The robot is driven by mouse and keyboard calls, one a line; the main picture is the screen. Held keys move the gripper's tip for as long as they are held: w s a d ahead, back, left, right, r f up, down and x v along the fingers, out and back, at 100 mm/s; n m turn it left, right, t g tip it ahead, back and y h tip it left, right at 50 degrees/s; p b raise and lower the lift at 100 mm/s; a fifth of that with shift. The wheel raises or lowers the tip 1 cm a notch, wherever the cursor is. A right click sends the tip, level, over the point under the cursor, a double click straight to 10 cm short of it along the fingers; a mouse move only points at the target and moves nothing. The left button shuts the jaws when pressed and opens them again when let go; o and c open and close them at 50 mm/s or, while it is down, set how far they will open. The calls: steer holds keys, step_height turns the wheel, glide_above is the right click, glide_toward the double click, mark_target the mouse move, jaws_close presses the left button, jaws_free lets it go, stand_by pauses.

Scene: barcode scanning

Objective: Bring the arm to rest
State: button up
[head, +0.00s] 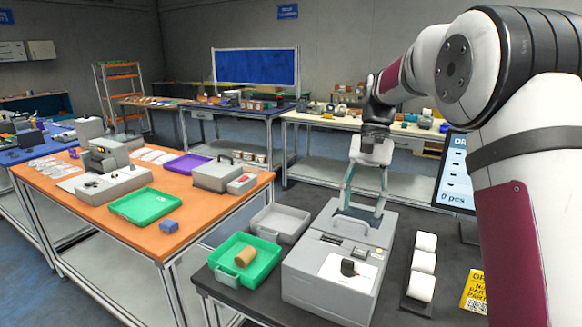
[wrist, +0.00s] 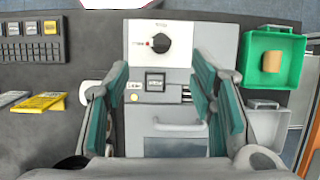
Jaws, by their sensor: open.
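My gripper (head: 363,190) is open and empty, pointing down above the rear part of a grey machine (head: 330,275) on the dark table. In the wrist view, the two green-padded fingers of my gripper (wrist: 164,110) stand wide apart. Between them show the machine's handle, a small display and a black knob (wrist: 161,41). A gap seems to remain between the fingertips and the machine, but its size is hard to tell. My arm reaches in from the right of the head view.
A green tray (head: 262,267) with a brown object (head: 245,256) and a grey tray (head: 291,221) lie left of the machine. White rolls (head: 422,262), a yellow card (head: 474,292) and a screen (head: 456,170) are on its right. An orange-topped table (head: 175,239) stands left.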

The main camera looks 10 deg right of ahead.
steer(key=s+a+r+n+t+h, duration=0.1)
steer(key=s+r+n+t, duration=0.1)
steer(key=s+r, duration=0.35)
steer(key=s+a+r+n+t, duration=0.1)
steer(key=s+r+t, duration=0.1)
steer(key=s, duration=0.7)
steer(key=s+f+n+t+h, duration=0.1)
steer(key=s+f+n+t, duration=0.2)
steer(key=s, duration=1.1)
steer(key=shift+s+f+t, duration=0.15)
steer(key=shift+f+t, duration=0.65)
